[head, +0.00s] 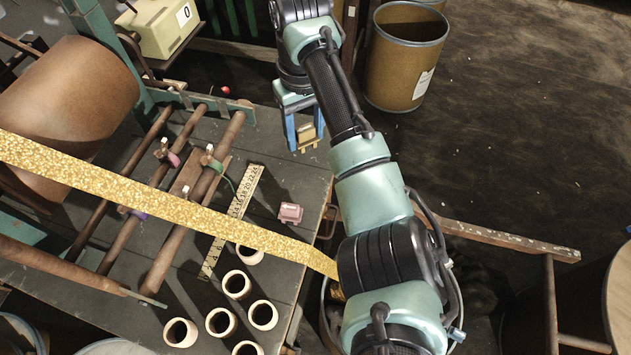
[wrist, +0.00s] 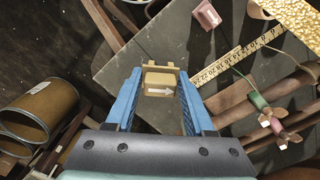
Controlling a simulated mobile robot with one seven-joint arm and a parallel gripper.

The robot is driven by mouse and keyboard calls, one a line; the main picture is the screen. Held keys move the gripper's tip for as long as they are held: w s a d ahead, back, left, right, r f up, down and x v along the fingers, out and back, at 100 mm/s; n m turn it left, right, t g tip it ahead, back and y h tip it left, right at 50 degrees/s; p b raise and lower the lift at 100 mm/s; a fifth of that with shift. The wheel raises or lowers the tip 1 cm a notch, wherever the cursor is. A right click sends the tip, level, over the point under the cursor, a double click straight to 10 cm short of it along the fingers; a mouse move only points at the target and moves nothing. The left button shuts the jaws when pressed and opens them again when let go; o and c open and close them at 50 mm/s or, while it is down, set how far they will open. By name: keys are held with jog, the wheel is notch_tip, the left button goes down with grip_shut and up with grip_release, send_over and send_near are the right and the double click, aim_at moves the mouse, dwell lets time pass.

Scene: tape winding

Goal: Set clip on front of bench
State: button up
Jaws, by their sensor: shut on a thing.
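My gripper (head: 304,130) is shut on a small tan block with a yellowish crosspiece, which I take to be the clip (head: 307,133). In the wrist view, the clip (wrist: 158,84) sits between the blue fingers, with a white arrow pointing right on its face. The dark-topped bench (head: 285,180) lies below and to the left of the gripper in the head view. The gripper appears near the bench's upper right edge. I cannot tell how high it is above the bench.
A pink block (head: 290,212) and a ruler (head: 232,220) lie on the bench, with several cardboard cores (head: 237,284) nearby. A gold patterned band (head: 180,211) stretches across from a large brown roll (head: 70,100). A brown drum (head: 405,60) stands on the floor beyond.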

aim_at(308, 175)
notch_tip(308, 175, down, 10)
jog(key=shift+d+f, duration=0.15)
dwell(0.3)
jog(key=o, duration=1.3)
jog(key=shift+f, duration=0.1)
notch_tip(308, 175, up, 12)
jog(key=shift+r, duration=0.2)
